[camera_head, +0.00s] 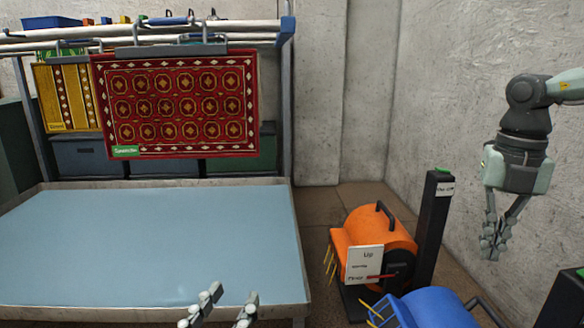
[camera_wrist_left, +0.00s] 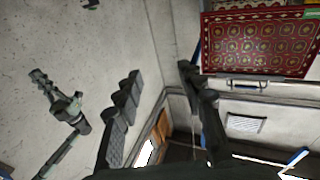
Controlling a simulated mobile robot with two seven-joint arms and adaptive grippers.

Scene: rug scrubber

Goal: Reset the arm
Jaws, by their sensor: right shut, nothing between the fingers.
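My left gripper (camera_head: 234,293) shows at the bottom edge of the head view, in front of the blue-topped table. Its two fingers stand apart with nothing between them. The left wrist view also shows the spread fingers of this left gripper (camera_wrist_left: 160,72), with bare wall between them. My right arm hangs at the right of the head view, and its right gripper (camera_head: 491,246) points down, shut and empty, in front of the wall. My right arm also shows at the left of the left wrist view.
A red patterned rug (camera_head: 180,105) and a yellow rug (camera_head: 65,97) hang from a rack behind the blue-topped table (camera_head: 150,235). An orange scrubber drum (camera_head: 375,235), a blue one (camera_head: 435,310) and a dark post (camera_head: 433,230) stand right of the table.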

